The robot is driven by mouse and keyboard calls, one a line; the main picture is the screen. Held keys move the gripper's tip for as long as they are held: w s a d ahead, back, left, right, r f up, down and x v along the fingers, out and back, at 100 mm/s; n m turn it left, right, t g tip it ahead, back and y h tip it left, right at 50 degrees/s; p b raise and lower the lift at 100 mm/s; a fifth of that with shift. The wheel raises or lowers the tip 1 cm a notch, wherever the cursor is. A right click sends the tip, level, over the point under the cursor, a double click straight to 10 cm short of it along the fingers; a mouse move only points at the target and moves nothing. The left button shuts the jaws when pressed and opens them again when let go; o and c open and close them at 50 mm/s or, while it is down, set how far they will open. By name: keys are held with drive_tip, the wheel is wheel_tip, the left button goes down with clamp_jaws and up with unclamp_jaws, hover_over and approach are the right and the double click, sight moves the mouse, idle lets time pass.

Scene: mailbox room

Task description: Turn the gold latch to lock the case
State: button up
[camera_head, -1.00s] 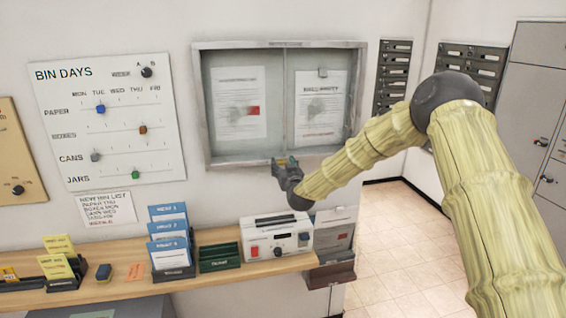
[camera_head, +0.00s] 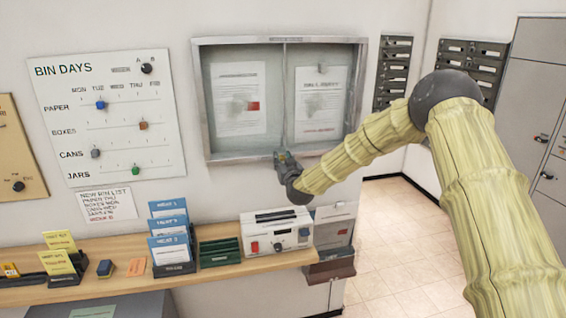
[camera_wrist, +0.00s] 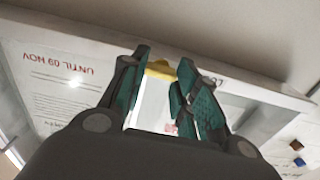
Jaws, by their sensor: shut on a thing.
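The glass-fronted notice case (camera_head: 197,105) hangs on the wall, with a printed sheet behind each pane. My gripper (camera_head: 281,157) is at the case's lower edge, near the middle, and covers the latch in the head view. In the wrist view, the gold latch (camera_wrist: 160,68) shows between the teal fingertips of my gripper (camera_wrist: 162,72) beside the case frame (camera_wrist: 68,32). The fingers are shut on the latch. Only part of the latch shows, so its exact angle is hard to tell.
A wooden shelf (camera_head: 130,291) below holds a white device (camera_head: 278,232), blue leaflets (camera_head: 168,226) and a green rack (camera_head: 219,252). A BIN DAYS board (camera_head: 60,125) hangs on the left. Open tiled floor (camera_head: 395,240) lies to the right.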

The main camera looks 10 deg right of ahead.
drive_tip(key=shift+f+b, duration=0.2)
drive_tip(key=shift+b, duration=0.1)
drive_tip(key=m+b, duration=0.6)
drive_tip(key=b, duration=0.1)
drive_tip(key=m+b, duration=0.6)
drive_tip(key=b, duration=0.2)
drive_tip(key=m+b, duration=0.5)
drive_tip(key=b, duration=0.3)
drive_tip(key=shift+d+f+m, duration=0.15)
drive_tip(key=shift+d+m, duration=0.1)
drive_tip(key=shift+m, duration=0.15)
drive_tip(key=o, duration=1)
drive_tip(key=shift+s, duration=0.15)
drive_tip(key=s, duration=1.1)
drive_tip(key=shift+s, duration=0.35)
